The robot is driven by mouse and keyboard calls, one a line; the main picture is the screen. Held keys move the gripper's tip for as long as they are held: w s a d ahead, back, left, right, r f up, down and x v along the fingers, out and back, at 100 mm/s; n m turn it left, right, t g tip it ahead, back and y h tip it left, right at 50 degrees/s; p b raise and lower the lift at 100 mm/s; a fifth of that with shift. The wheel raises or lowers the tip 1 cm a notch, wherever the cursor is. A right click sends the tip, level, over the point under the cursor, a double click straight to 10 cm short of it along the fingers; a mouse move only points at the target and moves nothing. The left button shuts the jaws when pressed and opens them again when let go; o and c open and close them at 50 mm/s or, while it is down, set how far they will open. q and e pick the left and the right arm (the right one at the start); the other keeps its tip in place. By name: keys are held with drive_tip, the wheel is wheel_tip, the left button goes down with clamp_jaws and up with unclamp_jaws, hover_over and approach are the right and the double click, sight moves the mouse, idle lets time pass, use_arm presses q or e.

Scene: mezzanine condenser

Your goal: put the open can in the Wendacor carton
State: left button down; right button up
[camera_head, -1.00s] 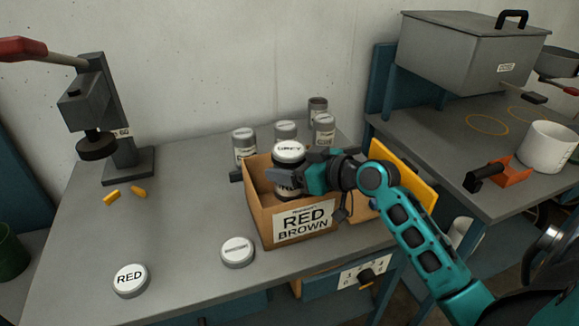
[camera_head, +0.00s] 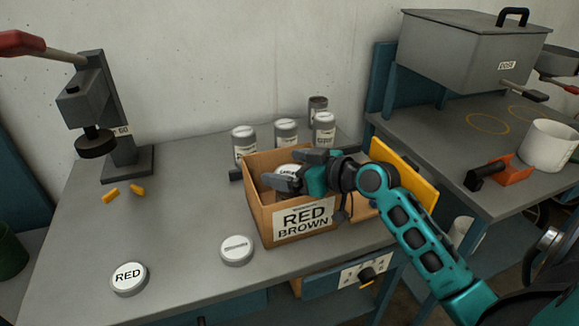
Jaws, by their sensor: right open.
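The cardboard carton (camera_head: 256,213) stands on the bench with its top open. Its front label reads "RED BROWN" under a smaller line that I cannot read. A can with a pale lettered top (camera_head: 287,169) is low inside the carton, mostly hidden by the carton wall and my gripper. My right gripper (camera_head: 284,171) is open at the carton's mouth, with its fingers on either side of the can's top. Whether they touch it I cannot tell. My left gripper is not in view.
Several grey cans (camera_head: 286,132) stand behind the carton. A lid marked "RED" (camera_head: 129,278) and another lid (camera_head: 237,250) lie in front. A lever press (camera_head: 121,130) stands at the left. A yellow panel (camera_head: 405,172) is right of the carton.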

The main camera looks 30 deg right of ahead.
drive_tip(key=shift+f, duration=0.1)
drive_tip(key=shift+r, duration=0.25)
drive_tip(key=shift+r+p, duration=0.5)
drive_tip(key=shift+p, duration=0.1)
drive_tip(key=v, duration=1.2)
drive_tip(key=shift+b, duration=0.4)
